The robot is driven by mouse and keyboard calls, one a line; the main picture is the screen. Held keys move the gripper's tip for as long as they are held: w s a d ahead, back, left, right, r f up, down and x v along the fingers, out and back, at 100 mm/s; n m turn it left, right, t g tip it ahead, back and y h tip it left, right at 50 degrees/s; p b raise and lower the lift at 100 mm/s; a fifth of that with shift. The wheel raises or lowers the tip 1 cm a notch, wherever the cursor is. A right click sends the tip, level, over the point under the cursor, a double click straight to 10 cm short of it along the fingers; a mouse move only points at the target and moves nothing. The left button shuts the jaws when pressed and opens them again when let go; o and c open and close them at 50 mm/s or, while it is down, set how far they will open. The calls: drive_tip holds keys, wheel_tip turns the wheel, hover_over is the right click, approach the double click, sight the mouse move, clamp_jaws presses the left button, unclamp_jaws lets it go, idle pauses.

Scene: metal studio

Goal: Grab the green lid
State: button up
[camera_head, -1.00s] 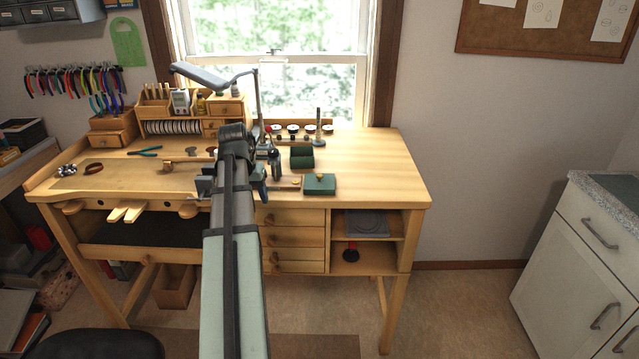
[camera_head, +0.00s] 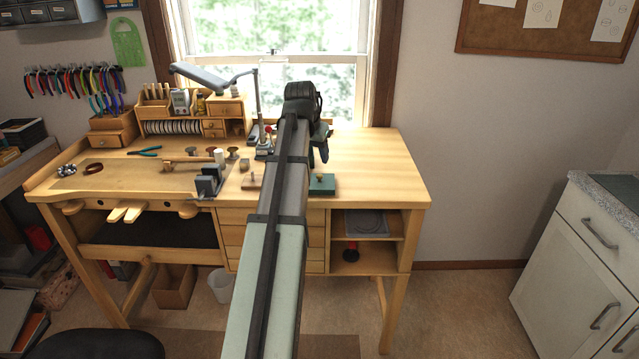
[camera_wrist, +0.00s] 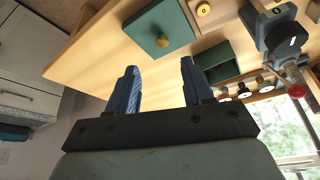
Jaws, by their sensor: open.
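The green lid (camera_head: 322,186) is a flat square with a small brass knob. It lies on the front right part of the wooden workbench, and my arm hides its left part in the head view. My gripper (camera_wrist: 157,75) is open and empty, apart from the lid. In the head view it is mostly hidden behind my wrist, above the bench near the lid. A green open box (camera_wrist: 213,60) sits beside the lid, close to the right finger in the wrist view.
The lamp stand with a red knob (camera_head: 267,130) stands behind and left of my arm. Small dark blocks (camera_head: 208,181) stand at the bench front. The right part of the benchtop (camera_head: 375,165) is clear. A window is behind.

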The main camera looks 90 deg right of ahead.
sight(319, 175)
drive_tip(key=shift+w+x, duration=0.2)
drive_tip(key=shift+x, duration=4.45)
drive_tip(key=shift+d, duration=0.1)
drive_tip(key=shift+c, duration=0.5)
clamp_jaws()
